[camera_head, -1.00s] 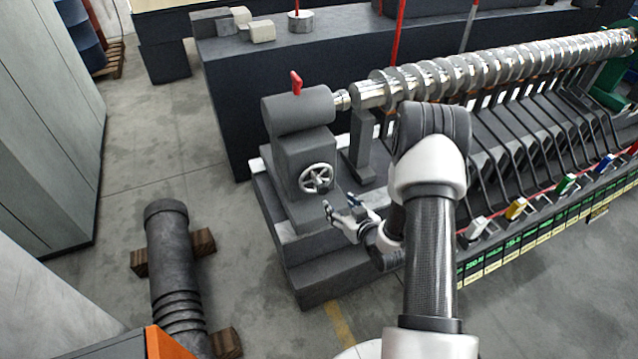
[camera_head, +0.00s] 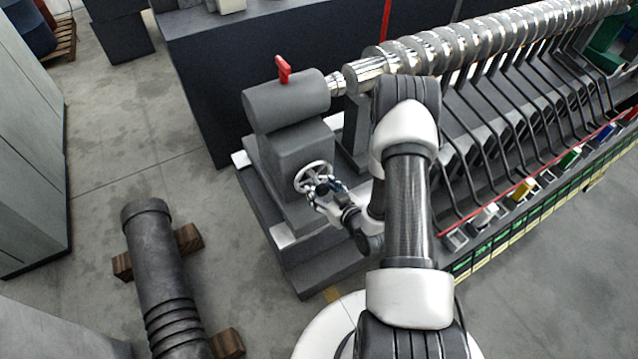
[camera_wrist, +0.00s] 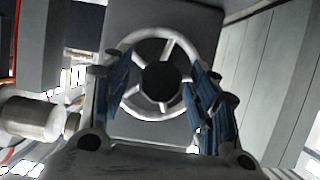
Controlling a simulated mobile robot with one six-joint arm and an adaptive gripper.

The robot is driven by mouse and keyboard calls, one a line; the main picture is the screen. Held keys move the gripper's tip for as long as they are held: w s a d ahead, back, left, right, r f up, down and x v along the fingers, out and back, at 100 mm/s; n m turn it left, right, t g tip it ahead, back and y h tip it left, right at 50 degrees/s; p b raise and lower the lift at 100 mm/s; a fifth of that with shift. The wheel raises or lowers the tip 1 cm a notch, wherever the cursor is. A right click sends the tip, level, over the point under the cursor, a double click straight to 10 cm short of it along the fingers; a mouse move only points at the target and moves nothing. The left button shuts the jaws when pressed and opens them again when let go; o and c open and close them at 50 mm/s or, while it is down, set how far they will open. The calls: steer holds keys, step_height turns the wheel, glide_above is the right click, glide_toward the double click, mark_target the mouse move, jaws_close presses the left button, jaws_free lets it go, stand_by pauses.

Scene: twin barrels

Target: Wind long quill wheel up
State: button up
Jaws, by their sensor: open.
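The quill wheel (camera_head: 313,177) is a small pale spoked handwheel on the front of a grey tailstock (camera_head: 290,150). My gripper (camera_head: 325,190) is at the wheel's lower right in the head view, fingers apart. In the wrist view the wheel (camera_wrist: 156,75) is straight ahead, with a dark hub in its middle. My gripper's blue-padded fingers (camera_wrist: 163,100) stand open, one on each side of the wheel's rim. I cannot tell whether they touch the rim. The wheel's lower edge is partly hidden by the gripper in the head view.
A red lever (camera_head: 283,70) stands on top of the tailstock. A long shiny crankshaft-like shaft (camera_head: 480,42) and a row of black bars lie to the right. A dark barrel (camera_head: 160,265) lies on wooden blocks at left; the floor between is clear.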

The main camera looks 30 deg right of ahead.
steer(key=shift+s, duration=0.1)
steer(key=shift+c, duration=0.5)
steer(key=c, duration=1)
